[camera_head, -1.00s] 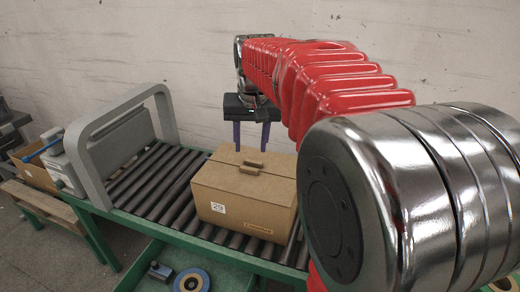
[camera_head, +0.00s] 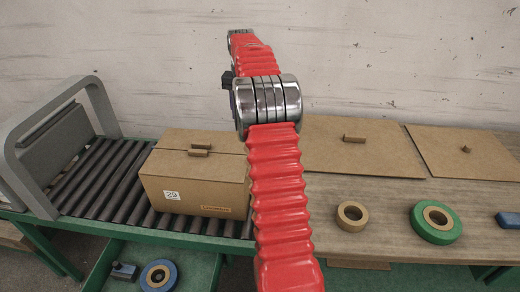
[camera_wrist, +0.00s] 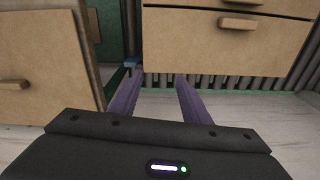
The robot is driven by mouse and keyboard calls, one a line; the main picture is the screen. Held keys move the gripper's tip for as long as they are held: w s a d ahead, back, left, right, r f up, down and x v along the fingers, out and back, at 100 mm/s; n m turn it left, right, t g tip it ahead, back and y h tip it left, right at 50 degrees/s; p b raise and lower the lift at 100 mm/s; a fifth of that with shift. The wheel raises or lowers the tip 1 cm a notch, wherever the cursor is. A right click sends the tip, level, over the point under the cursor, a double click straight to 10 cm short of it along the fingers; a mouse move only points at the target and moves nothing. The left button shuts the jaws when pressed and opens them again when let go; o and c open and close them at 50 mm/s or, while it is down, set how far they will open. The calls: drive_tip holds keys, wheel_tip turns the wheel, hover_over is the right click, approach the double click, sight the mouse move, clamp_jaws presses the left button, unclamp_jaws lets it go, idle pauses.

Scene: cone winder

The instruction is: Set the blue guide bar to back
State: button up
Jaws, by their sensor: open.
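My gripper (camera_wrist: 160,76) shows in the wrist view with two purple fingers apart and nothing between them. In the head view my arm reaches away toward the wall, and the fingers cannot be made out. I cannot surely identify the blue guide bar in either current view. A small blue piece (camera_wrist: 131,63) shows in the wrist view just beyond the left fingertip, at the lower left corner of a wooden front; I cannot tell whether it belongs to the bar.
A wooden front with a handle (camera_wrist: 241,23) is ahead, another (camera_wrist: 40,75) at left. In the head view a carton (camera_head: 200,178) sits on the roller conveyor (camera_head: 105,185) beside a grey frame (camera_head: 20,160). A brown ring (camera_head: 352,216) and green ring (camera_head: 436,222) lie on the right-hand bench.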

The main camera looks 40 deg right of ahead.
drive_tip(key=s+d+f+m, duration=0.1)
drive_tip(key=d+f, duration=0.5)
drive_tip(key=d, duration=0.1)
drive_tip(key=shift+d+f+m+g, duration=0.2)
drive_tip(key=shift+d+m+g, duration=0.05)
drive_tip(key=shift+m+g, duration=0.05)
drive_tip(key=shift+s+f, duration=0.1)
wheel_tip(320, 180, down, 14)
drive_tip(key=shift+r, duration=0.2)
idle(0.3)
clamp_jaws()
idle(0.4)
